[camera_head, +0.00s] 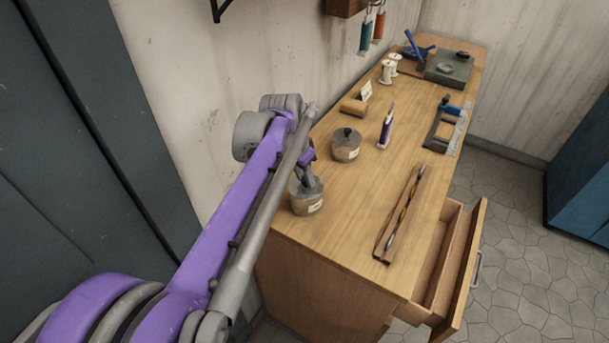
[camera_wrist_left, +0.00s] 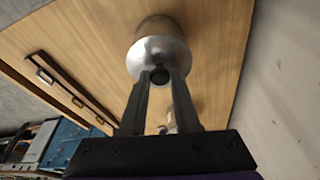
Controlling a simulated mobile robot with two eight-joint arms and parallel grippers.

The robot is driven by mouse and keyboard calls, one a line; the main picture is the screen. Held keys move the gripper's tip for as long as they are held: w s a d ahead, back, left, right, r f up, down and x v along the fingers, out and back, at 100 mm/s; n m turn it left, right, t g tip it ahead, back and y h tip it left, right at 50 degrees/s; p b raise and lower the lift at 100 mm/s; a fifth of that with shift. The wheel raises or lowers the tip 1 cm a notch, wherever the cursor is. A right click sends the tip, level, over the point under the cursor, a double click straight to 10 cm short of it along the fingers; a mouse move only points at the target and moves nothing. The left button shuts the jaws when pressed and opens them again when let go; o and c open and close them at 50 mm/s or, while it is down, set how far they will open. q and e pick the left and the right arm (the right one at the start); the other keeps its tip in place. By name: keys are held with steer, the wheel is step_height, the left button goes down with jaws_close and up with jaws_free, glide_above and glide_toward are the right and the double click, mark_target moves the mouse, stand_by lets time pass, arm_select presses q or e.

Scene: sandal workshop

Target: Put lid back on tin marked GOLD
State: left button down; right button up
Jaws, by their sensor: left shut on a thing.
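A round metal tin (camera_head: 307,206) with a small pale label stands near the close left corner of the workbench. The writing on the label is too small to read. My left gripper (camera_head: 307,178) reaches over this tin from above and partly hides its top. In the left wrist view its fingers (camera_wrist_left: 160,78) are shut on the dark knob of a shiny grey lid (camera_wrist_left: 157,55). The lid is at the mouth of the tin (camera_wrist_left: 157,25); I cannot tell whether it is seated or just above. A second tin (camera_head: 346,149), dark-knobbed and lidded, stands farther back. My right gripper is not in view.
On the workbench (camera_head: 330,245) are a wooden tray (camera_head: 391,240) with a slim tool, a purple-and-white tube (camera_head: 386,128), a wooden block (camera_head: 353,106) and white spools (camera_head: 388,70). A drawer (camera_head: 460,270) stands open at the bench's right side. The wall runs close along the left.

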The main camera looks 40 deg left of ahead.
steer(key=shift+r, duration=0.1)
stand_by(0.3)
arm_select(q)
steer(key=c, duration=0.6)
jaws_free()
steer(key=shift+o, duration=0.4)
steer(key=o, duration=0.4)
steer(key=shift+o, duration=0.2)
steer(key=shift+r+p, duration=2.3)
steer(key=shift+r, duration=1.25)
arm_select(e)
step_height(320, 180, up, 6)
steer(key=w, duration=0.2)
